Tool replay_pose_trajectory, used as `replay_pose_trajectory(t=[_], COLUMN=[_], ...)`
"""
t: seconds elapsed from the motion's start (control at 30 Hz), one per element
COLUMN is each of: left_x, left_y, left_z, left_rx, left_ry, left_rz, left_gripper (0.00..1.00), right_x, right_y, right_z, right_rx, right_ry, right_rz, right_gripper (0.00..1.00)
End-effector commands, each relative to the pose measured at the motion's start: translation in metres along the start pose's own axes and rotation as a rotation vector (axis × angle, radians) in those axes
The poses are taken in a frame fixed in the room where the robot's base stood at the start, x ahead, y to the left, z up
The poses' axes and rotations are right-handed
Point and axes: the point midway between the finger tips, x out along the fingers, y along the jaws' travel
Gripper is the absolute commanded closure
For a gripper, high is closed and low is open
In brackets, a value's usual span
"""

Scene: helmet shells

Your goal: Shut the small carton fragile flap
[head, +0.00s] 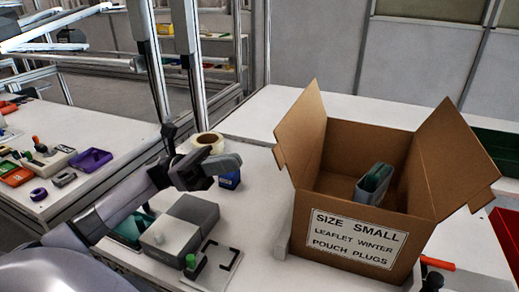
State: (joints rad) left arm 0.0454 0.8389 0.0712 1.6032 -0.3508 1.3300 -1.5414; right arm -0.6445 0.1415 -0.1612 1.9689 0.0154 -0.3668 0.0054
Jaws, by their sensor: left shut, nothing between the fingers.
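A brown cardboard carton (398,270) stands open on the white table. Its front label reads "SIZE SMALL LEAFLET WINTER POUCH PLUGS". The left flap (302,135) stands up, and the right flap (456,160) stands up and leans outward. I cannot read the word fragile on either flap. A grey container with green items (372,185) shows inside the carton. My left gripper (232,163) is shut and empty, to the left of the left flap and apart from it. My right gripper is not in view.
A tape roll (208,142) and a blue box (230,180) lie close to my left gripper. Table behind is clear.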

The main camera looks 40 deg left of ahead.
Motion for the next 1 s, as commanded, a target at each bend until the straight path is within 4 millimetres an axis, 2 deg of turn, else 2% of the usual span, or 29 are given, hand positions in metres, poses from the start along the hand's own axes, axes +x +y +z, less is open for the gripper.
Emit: replay_pose_trajectory(t=[0.03,0.2,0.4,1.0], left_x=[0.014,0.046,0.067,0.073], left_y=[-0.001,0.0,0.0,0.0], left_z=[0.004,0.004,0.002,0.001], left_rx=[0.001,-0.001,0.0,0.001], left_ry=[-0.002,-0.001,-0.001,0.014], left_rz=[-0.003,-0.002,0.0,0.0], left_gripper=[1.0,1.0,1.0,1.0], right_x=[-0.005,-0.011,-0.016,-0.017], right_y=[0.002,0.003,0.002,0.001], right_z=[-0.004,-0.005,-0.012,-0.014], right_rx=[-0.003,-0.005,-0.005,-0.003], right_ry=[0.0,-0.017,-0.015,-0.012], right_rz=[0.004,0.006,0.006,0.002], right_gripper=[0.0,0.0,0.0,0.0])
